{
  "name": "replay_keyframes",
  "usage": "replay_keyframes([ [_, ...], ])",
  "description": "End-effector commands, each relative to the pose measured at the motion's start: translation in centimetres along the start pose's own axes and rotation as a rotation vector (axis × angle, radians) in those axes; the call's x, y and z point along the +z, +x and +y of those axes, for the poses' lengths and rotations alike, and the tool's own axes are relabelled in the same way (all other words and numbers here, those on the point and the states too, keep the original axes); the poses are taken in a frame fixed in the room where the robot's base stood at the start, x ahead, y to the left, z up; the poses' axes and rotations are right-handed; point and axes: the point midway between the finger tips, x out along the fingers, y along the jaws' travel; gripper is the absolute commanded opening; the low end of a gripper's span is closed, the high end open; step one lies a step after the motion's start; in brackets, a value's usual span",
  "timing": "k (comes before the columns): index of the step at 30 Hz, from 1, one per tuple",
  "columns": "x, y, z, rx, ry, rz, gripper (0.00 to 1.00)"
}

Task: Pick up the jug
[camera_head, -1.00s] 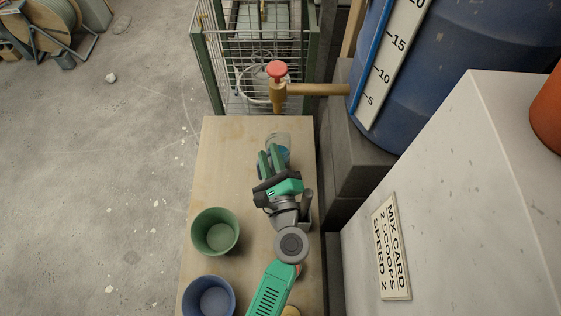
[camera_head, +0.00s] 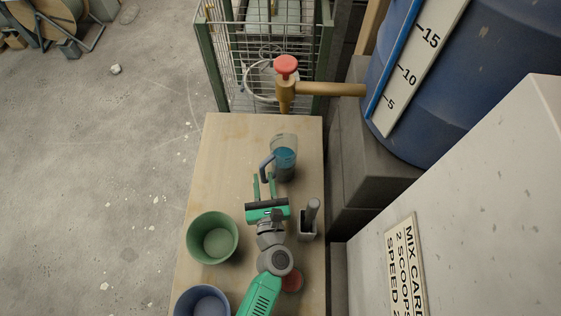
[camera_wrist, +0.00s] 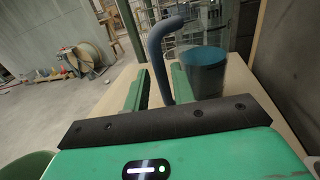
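The jug (camera_head: 285,148) is clear, holds blue liquid and stands upright near the far end of the wooden table. Its blue-grey handle (camera_head: 265,167) is on its left side. My green gripper (camera_head: 264,180) is open, with its two fingers pointing at the handle from the near side. In the wrist view, the handle (camera_wrist: 156,45) shows between the open fingers (camera_wrist: 159,72), and the jug body (camera_wrist: 203,75) is right of the right finger. I cannot tell how far the handle reaches in between the fingers.
A green bucket (camera_head: 212,238) and a blue bucket (camera_head: 202,301) stand on the left of the table (camera_head: 225,150). A grey holder (camera_head: 308,222) is right of my gripper. A brass tap with a red knob (camera_head: 286,67) juts over the table's far end. A wire cage (camera_head: 322,60) stands beyond.

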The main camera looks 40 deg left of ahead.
Motion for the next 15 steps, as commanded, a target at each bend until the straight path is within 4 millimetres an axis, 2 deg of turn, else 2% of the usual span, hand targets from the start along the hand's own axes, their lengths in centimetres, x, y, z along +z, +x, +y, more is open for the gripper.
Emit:
replay_keyframes([
  [2, 0.1, 0.5, 0.0, 0.0, -0.001, 0.0, 0.25],
  [9, 0.7, 4.5, 0.0, 0.001, -0.001, -0.001, 0.25],
  [15, 0.9, 5.2, 0.0, 0.0, -0.001, 0.0, 0.25],
])
